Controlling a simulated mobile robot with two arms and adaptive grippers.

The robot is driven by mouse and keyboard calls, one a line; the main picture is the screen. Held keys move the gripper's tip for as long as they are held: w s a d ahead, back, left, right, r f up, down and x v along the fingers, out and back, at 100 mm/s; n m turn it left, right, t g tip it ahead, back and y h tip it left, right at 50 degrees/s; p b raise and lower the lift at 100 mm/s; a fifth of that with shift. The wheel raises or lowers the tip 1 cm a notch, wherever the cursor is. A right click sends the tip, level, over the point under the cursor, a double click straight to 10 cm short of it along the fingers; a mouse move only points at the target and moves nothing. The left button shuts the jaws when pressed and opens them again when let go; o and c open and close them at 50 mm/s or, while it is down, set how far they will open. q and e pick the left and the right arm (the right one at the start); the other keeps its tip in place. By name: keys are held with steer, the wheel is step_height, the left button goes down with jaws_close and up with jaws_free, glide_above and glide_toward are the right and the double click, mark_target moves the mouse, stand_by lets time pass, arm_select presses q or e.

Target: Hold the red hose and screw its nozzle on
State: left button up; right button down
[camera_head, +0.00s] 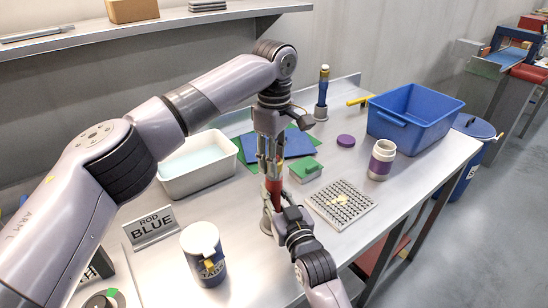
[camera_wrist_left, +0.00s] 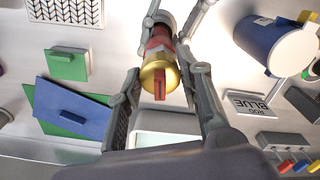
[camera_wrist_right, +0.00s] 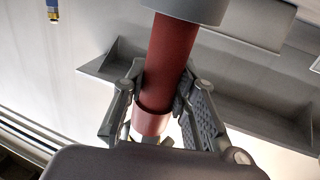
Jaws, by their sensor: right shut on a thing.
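The red hose (camera_head: 273,188) stands upright from a grey round holder (camera_head: 265,224) on the table. In the right wrist view the hose (camera_wrist_right: 172,55) runs into the holder's grey collar (camera_wrist_right: 185,8). My right gripper (camera_head: 283,213) is shut on the hose from the front, its fingers (camera_wrist_right: 160,98) on both sides. A brass nozzle (camera_wrist_left: 158,76) with a red piece in its middle is in line with the hose end. My left gripper (camera_head: 268,160) is above, pointing down, its fingers (camera_wrist_left: 163,72) around the nozzle. I cannot tell whether they press on it.
Nearby are a white basin (camera_head: 172,176), a blue-and-green board (camera_head: 290,145), a green block (camera_head: 305,170), a perforated tray (camera_head: 360,212), a white-and-purple jar (camera_head: 381,158) and a blue bin (camera_head: 395,127).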

arm_select(q)
jaws_close()
steer(key=m, duration=1.3)
steer(key=shift+m, duration=0.3)
steer(key=m, duration=0.5)
steer(key=shift+m, duration=0.3)
steer(key=m, duration=0.3)
steer(key=shift+m, duration=0.3)
steer(key=m, duration=0.5)
steer(key=shift+m, duration=0.3)
steer(key=m, duration=0.9)
steer(key=shift+a, duration=0.1)
steer(key=o, duration=0.6)
jaws_free()
